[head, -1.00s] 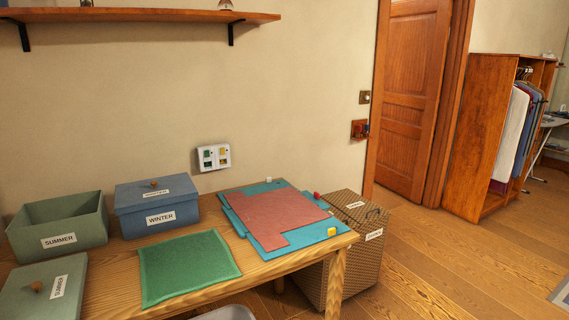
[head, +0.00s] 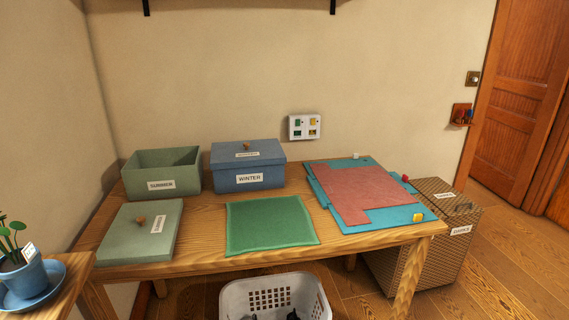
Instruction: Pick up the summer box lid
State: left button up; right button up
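The summer box lid (head: 128,240) is a flat pale green lid with a round brown knob and a white label. It lies on the front left of the wooden table, knob up. The open green summer box (head: 161,184) stands behind it, labelled SUMMER, and looks empty in what shows of its inside. Neither of my grippers is in the head view.
The blue winter box (head: 249,178) stands lidded beside the summer box. A green cloth (head: 270,224) and a teal board with a red sheet (head: 355,193) lie to the right. A white basket (head: 275,290) is below; a potted plant (head: 28,274) stands front left.

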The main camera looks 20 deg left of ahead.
aim_at(145, 232)
jog(key=j+u, duration=0.1)
jog(key=u, duration=1.35)
